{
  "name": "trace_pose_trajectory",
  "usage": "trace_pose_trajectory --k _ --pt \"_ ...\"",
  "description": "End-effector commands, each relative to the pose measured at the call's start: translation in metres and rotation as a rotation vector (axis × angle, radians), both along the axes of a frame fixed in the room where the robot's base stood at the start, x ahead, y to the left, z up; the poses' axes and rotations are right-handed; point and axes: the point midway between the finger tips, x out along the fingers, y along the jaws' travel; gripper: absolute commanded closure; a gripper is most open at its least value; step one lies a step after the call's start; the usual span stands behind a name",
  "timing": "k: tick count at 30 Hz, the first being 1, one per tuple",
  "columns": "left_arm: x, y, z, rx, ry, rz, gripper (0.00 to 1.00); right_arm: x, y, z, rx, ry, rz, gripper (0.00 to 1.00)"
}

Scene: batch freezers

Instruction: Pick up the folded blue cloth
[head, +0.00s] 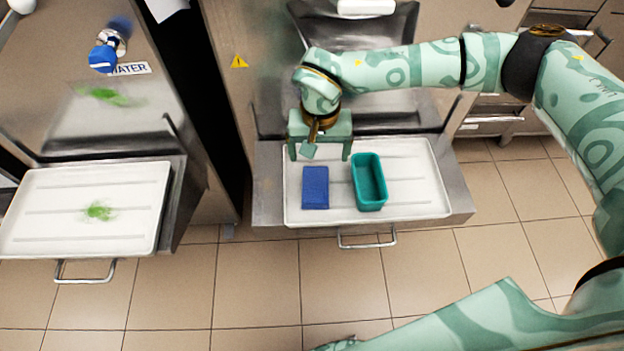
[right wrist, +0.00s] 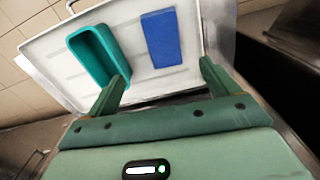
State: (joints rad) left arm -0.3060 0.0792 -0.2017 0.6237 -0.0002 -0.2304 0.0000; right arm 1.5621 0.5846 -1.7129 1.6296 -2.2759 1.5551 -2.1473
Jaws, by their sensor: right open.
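The folded blue cloth (head: 315,187) lies flat on the white tray (head: 425,180), left of a teal open container (head: 369,205). My right gripper (head: 319,154) is open and empty, above the tray's back part, just behind the cloth in the head view. In the right wrist view the cloth (right wrist: 161,40) shows beyond the open fingers (right wrist: 162,84), roughly between them. Nothing is between the jaws. My left gripper is not in view.
The teal container (right wrist: 91,55) stands close beside the cloth. A metal machine front (head: 238,110) rises behind the tray. Another white tray (head: 120,225) with a green smear (head: 98,211) is at left. The tray's right part is clear.

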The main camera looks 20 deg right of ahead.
Motion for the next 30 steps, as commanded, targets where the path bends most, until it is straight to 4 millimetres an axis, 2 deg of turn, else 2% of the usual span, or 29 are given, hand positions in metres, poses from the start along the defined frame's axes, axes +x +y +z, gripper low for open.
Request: trace_pose_trajectory --k 1,7,14,18,21,24,30 --pt "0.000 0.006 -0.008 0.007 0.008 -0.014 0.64 -0.001 0.001 -0.023 0.001 0.011 -0.001 0.13" --pt "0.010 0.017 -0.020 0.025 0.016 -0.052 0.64 -0.001 0.001 -0.066 0.004 0.009 -0.004 0.13" --pt "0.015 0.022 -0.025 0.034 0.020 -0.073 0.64 0.000 0.002 -0.083 0.005 0.005 -0.004 0.13" --pt "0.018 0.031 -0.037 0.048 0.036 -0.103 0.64 -0.001 0.006 -0.111 0.005 0.012 -0.003 0.13" --pt "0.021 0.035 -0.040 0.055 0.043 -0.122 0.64 0.000 0.007 -0.124 0.005 0.008 -0.005 0.13" --pt "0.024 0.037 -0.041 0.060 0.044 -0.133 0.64 0.000 0.006 -0.129 0.005 0.005 -0.005 0.13" --pt "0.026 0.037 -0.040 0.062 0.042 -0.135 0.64 0.001 0.006 -0.127 0.005 0.000 -0.005 0.13"
